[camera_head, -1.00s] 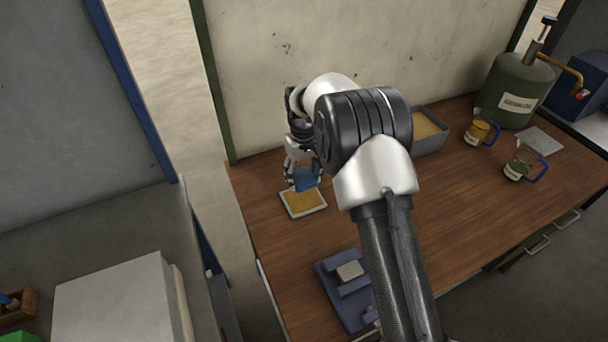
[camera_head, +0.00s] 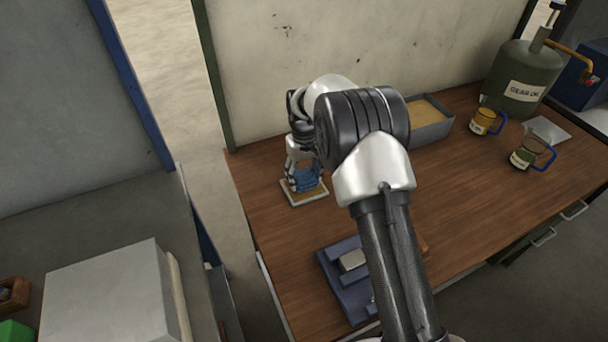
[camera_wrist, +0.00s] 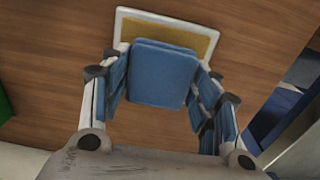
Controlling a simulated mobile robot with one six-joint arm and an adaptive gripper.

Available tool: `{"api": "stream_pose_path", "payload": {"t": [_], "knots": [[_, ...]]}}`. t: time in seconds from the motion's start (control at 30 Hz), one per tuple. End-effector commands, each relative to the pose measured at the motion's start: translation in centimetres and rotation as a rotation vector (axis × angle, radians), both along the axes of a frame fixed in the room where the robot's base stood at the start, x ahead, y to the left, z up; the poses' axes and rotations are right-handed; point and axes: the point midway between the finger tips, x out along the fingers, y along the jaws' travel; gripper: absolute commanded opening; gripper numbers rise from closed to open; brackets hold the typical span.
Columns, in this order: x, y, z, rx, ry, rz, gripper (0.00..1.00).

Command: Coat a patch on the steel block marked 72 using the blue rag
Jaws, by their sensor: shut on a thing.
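My gripper (camera_head: 304,174) is shut on the blue rag (camera_wrist: 160,73), a folded blue pad between the fingers. The rag also shows in the head view (camera_head: 306,183), low over a shallow white-rimmed tray (camera_head: 311,201) with a tan-yellow layer. In the wrist view the rag covers the near part of this tray (camera_wrist: 120,20); I cannot tell for certain whether they touch. A pale steel block (camera_head: 353,260) sits in a blue fixture (camera_head: 346,290) at the table's near side. Its marking cannot be read.
The wooden table (camera_head: 460,200) has free room in the middle. A grey bin (camera_head: 432,132) with tan contents stands at the back wall. A yellow-filled jug (camera_head: 484,122), another jug (camera_head: 526,153) and a green gear oil tank (camera_head: 524,75) stand at right.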

Motion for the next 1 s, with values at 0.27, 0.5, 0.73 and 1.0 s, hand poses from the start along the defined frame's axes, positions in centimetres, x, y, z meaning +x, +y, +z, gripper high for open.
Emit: {"api": "stream_pose_path", "payload": {"t": [0.27,0.5,0.73,1.0], "knots": [[0.00,0.00,0.02,0.000,0.000,0.000,0.37],[0.00,0.00,-0.07,0.000,0.000,0.000,0.37],[0.00,0.00,-0.36,0.000,0.000,0.000,0.37],[-0.01,0.00,-0.70,0.000,0.000,0.000,0.37]]}}
